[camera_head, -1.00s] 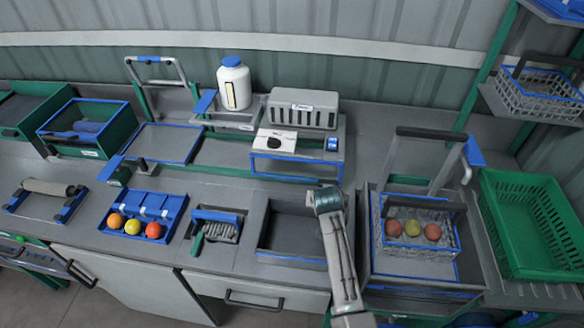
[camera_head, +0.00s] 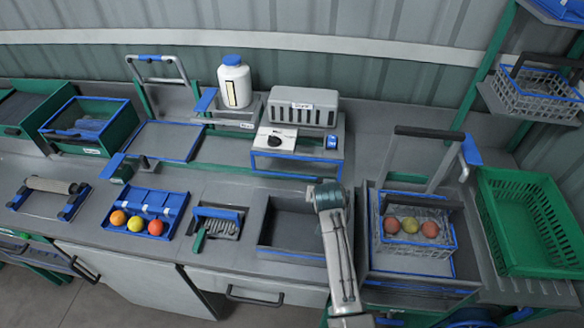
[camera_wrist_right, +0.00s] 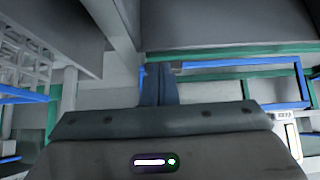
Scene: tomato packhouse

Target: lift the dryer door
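No door is clearly marked as the dryer's. At the right stands an upright grey frame with a black handle bar (camera_head: 430,132), behind a wire basket (camera_head: 418,249) with three round fruits. A grey slotted unit (camera_head: 302,106) stands at the back; its label is too small to read. My right arm reaches up from the bottom to the right gripper (camera_head: 328,186), left of the basket and apart from the bar. In the right wrist view, the gripper's dark blue fingers (camera_wrist_right: 158,84) are together with nothing visible between them. My left gripper is not in view.
A green crate (camera_head: 532,222) lies at the far right. An open grey bin (camera_head: 292,228) is left of my right arm. A blue tray (camera_head: 160,202) with three fruits, a white jar (camera_head: 234,82) and a green box (camera_head: 118,128) stand further left.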

